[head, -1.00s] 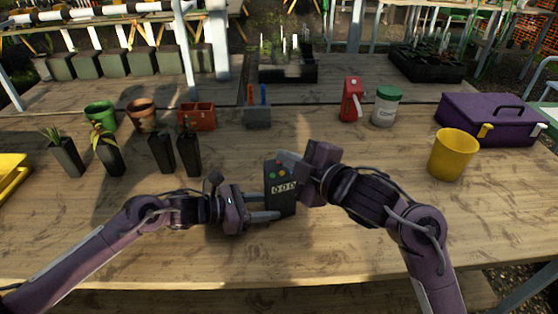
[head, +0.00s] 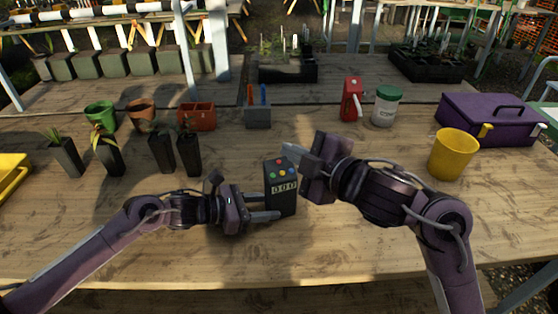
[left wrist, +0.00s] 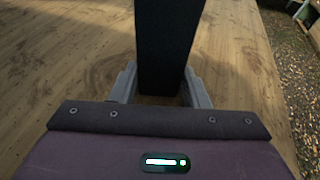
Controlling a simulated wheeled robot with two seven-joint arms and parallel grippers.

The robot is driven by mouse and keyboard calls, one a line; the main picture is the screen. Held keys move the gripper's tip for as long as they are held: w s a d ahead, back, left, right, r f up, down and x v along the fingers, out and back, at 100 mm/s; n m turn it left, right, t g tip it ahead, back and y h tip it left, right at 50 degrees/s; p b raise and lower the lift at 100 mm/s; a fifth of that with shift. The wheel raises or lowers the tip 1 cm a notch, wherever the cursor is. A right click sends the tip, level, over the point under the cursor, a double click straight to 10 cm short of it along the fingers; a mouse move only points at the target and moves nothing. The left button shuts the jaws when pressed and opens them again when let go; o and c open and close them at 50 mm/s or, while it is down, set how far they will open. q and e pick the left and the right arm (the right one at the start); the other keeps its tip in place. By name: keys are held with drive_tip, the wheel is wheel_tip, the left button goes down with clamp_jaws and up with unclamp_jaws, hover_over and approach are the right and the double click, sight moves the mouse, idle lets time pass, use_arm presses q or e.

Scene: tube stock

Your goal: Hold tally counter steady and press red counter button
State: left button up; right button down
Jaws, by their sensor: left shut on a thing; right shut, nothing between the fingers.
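The tally counter (head: 281,201) is a dark upright box on the wooden table, with several small coloured buttons on its sloped top and a white digit display that seems to read 000. The red button is very small among them. My left gripper (head: 266,207) is shut on the counter's lower body from the left. In the left wrist view the dark counter (left wrist: 166,45) stands between the two grey fingers (left wrist: 160,90). My right gripper (head: 291,149) is shut and empty, just above and behind the counter's top right, apparently apart from the buttons.
A yellow pot (head: 452,155) and a purple toolbox (head: 488,122) stand at right. Dark plant pots (head: 188,155) stand at left. The table's front is clear.

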use_arm(q)
drive_tip(key=o, duration=0.8)
drive_tip(key=shift+o, duration=0.2)
